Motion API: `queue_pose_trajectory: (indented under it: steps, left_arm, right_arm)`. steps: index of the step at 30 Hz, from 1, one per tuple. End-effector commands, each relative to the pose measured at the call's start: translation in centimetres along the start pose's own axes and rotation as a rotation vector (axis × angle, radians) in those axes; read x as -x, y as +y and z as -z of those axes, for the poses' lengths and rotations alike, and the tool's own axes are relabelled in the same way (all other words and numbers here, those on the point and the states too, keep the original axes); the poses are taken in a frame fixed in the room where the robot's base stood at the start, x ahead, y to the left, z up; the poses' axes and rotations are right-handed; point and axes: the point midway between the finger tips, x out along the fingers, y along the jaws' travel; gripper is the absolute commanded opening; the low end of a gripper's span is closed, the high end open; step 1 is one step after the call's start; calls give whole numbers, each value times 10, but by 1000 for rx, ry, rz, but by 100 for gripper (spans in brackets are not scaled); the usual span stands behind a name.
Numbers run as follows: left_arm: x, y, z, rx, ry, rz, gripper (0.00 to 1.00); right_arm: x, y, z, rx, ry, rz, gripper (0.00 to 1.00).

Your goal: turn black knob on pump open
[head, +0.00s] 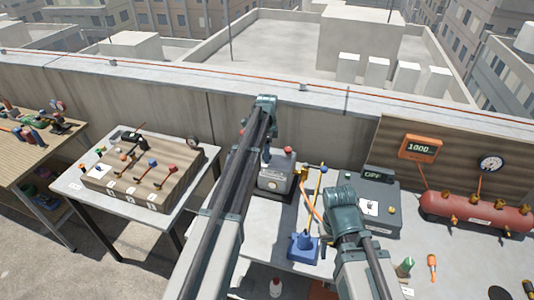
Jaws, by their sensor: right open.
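A grey box-shaped machine with a red cap (277,180), which looks like the pump, stands on the grey table behind my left arm. Its left side is partly covered by that arm, and I cannot make out a black knob on it. My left gripper (266,153) is near the pump's upper left side, mostly hidden by its own arm; its jaws cannot be read. My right gripper (325,200) is open, to the right of the pump and apart from it; its fingers are small and largely hidden by the teal wrist.
A grey box with an OFF display (384,207) and a red tank (475,213) are at right. A valve board (140,170) lies on a separate left table.

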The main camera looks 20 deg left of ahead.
Motion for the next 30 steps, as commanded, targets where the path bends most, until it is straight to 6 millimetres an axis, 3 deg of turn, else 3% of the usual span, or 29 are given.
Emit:
queue_pose_trajectory:
  steps: [1, 9, 20, 30]
  left_arm:
    - [0, 0, 0, 0, 0, 0, 48]
    - [0, 0, 0, 0, 0, 0, 0]
    - [0, 0, 0, 45, 0, 0, 0]
    - [0, 0, 0, 295, 0, 0, 0]
  right_arm:
    - [0, 0, 0, 0, 0, 0, 50]
    - [0, 0, 0, 0, 0, 0, 50]
    - [0, 0, 0, 0, 0, 0, 50]
    - [0, 0, 0, 0, 0, 0, 50]
